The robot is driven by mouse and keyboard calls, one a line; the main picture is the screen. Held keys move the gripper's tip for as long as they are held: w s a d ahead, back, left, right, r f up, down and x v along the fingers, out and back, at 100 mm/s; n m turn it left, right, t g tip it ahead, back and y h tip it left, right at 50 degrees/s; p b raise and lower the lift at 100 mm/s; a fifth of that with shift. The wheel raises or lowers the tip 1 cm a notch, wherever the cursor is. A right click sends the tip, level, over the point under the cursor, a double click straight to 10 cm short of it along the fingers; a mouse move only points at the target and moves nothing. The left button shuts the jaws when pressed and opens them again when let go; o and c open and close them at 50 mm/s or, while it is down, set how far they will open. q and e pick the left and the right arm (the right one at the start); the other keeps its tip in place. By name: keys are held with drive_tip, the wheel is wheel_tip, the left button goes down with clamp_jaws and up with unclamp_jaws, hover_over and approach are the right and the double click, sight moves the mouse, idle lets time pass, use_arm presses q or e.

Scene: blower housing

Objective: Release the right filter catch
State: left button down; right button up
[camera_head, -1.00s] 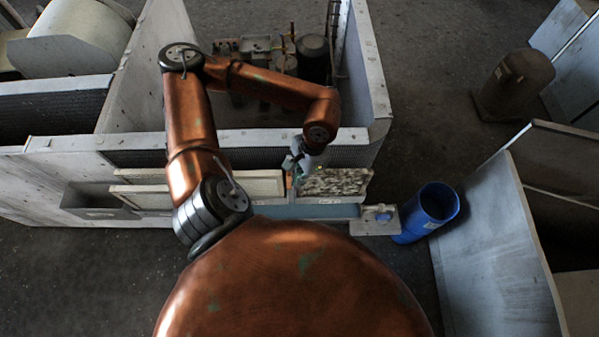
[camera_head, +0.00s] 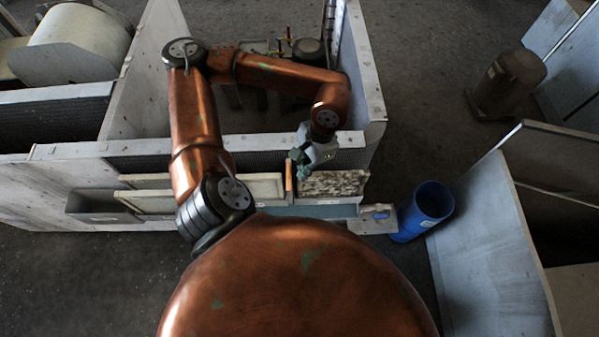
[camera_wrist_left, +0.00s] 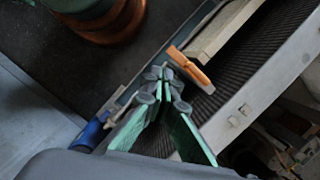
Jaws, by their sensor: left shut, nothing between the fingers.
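An orange catch (camera_head: 289,175) stands at the housing's front, between a pale framed filter panel (camera_head: 262,187) on its left and a speckled, dirty filter (camera_head: 335,184) on its right. The catch also shows in the left wrist view (camera_wrist_left: 190,69), lying diagonally just beyond the fingertips. My left gripper (camera_head: 301,166) is shut and empty, close to the right side of the catch. Its green fingers come together in the left wrist view (camera_wrist_left: 164,76). I cannot tell whether they touch the catch. My right gripper is not in view.
The grey housing wall (camera_head: 240,143) and a dark grille run behind the filters. A grey panelled unit (camera_head: 490,235) is further right.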

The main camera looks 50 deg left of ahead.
use_arm(q)
drive_tip(key=shift+v, duration=1.15)
drive_tip(key=shift+s+d, duration=0.1)
